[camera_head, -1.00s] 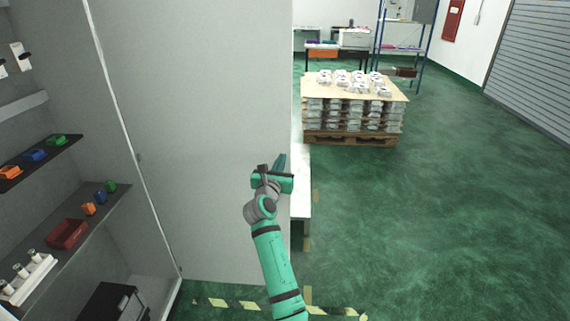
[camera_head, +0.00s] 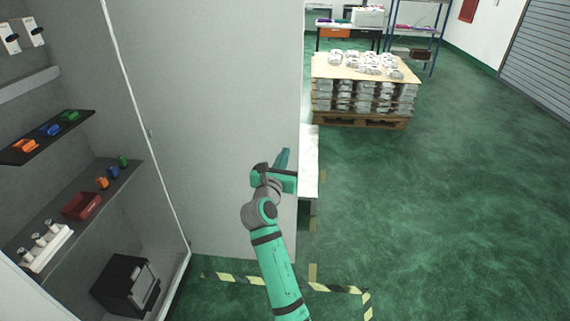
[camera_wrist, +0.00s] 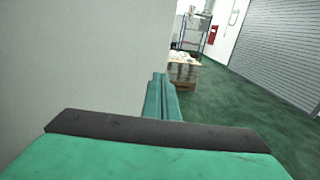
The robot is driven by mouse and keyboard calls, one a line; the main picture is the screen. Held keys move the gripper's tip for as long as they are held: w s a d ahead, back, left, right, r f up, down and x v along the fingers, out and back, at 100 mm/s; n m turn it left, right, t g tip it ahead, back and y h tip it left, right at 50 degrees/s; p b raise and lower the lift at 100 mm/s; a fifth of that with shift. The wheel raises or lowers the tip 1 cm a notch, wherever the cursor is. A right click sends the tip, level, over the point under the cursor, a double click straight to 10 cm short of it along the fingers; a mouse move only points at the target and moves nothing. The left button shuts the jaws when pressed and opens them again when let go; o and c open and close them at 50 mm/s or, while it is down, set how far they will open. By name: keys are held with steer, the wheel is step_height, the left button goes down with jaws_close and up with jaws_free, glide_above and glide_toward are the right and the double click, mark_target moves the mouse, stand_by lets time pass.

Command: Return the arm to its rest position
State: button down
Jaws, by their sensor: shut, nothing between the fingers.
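My gripper (camera_head: 284,160) is at the end of my green and grey arm, raised in front of the grey wall panel's right edge in the head view. In the wrist view, its two green fingers (camera_wrist: 161,98) lie together, shut, with nothing between them. They point forward past the panel, toward the pallet. The arm reaches up from the bottom middle of the head view.
A grey panel (camera_head: 215,120) stands close on the left, beside shelves with small coloured bins (camera_head: 80,206) and a black box (camera_head: 126,286). A white table edge (camera_head: 308,165) shows behind my gripper. A pallet of castings (camera_head: 362,92) stands farther back. Green floor (camera_head: 470,190) is free on the right.

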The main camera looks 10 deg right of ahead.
steer(key=s+a+f+m+y, duration=0.2)
steer(key=s+a+f+m, duration=0.3)
steer(key=s+f, duration=0.4)
steer(key=s+a+f+m+y, duration=0.2)
steer(key=s+a+f+m, duration=0.4)
steer(key=s, duration=0.4)
steer(key=s+a+f+m+y, duration=0.2)
steer(key=s+a+f+m, duration=0.2)
steer(key=s+f, duration=0.6)
steer(key=s+f+m+g, duration=0.15)
steer(key=s+m, duration=0.65)
steer(key=s, duration=0.9)
steer(key=s+d+r+m, duration=0.1)
steer(key=s+m, duration=0.3)
steer(key=s, duration=0.4)
steer(key=s+d+r+m+y, duration=0.1)
steer(key=s+r+m, duration=0.3)
steer(key=s, duration=0.4)
steer(key=shift+d, duration=0.4)
steer(key=shift+s+m, duration=0.1)
steer(key=shift+m, duration=0.2)
